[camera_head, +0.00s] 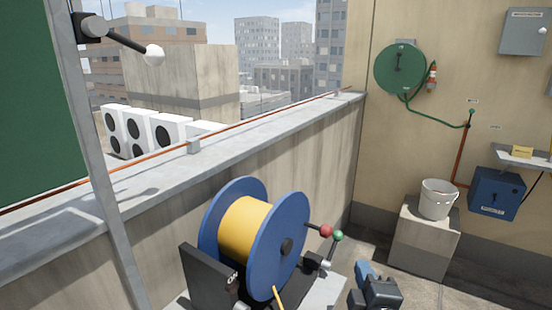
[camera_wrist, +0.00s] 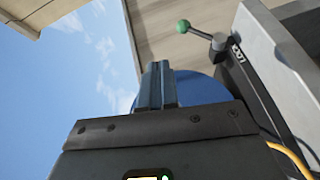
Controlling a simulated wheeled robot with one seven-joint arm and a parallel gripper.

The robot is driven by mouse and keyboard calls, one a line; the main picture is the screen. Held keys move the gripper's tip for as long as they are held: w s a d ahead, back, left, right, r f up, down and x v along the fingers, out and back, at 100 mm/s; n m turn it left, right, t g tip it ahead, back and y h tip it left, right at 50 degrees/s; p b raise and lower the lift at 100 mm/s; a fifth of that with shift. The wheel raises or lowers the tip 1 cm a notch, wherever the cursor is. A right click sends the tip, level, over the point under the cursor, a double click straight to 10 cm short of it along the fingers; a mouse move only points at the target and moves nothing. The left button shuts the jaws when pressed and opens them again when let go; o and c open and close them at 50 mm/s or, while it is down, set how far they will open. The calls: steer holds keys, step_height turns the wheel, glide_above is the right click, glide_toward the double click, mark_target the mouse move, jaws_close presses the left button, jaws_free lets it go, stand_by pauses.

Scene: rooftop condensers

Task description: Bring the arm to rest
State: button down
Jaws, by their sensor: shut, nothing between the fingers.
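My gripper (camera_head: 363,270) is at the bottom of the head view, just right of the cable reel. Its blue fingers also show in the wrist view (camera_wrist: 158,84), pressed together with nothing between them. The blue reel (camera_head: 277,250) with yellow cable (camera_head: 242,226) stands on a dark stand (camera_head: 208,278) to the left of my gripper. A green-knobbed lever (camera_head: 338,235) and a red knob (camera_head: 326,231) stick out on the reel's right side. The green knob (camera_wrist: 183,26) also shows in the wrist view, upper right of my fingers, apart from them.
A white bucket (camera_head: 437,199) stands on a concrete block (camera_head: 424,238) at right. A blue box (camera_head: 496,194), a shelf (camera_head: 525,157) and a green hose reel (camera_head: 399,68) are on the wall. A grey post (camera_head: 92,150) and parapet (camera_head: 240,140) lie at left. Floor between stand and block looks clear.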

steer(key=s+f+m+g+y, duration=0.1)
steer(key=s+f+m, duration=0.2)
steer(key=s, duration=0.8)
steer(key=s+f+m+y, duration=0.1)
steer(key=s+f+m, duration=0.25)
steer(key=s, duration=0.75)
steer(key=s+r+m, duration=0.4)
steer(key=s, duration=0.7)
steer(key=s+d+r+m+g, duration=0.1)
steer(key=s+r+m, duration=0.3)
steer(key=s, duration=0.7)
steer(key=shift+d+r, duration=0.3)
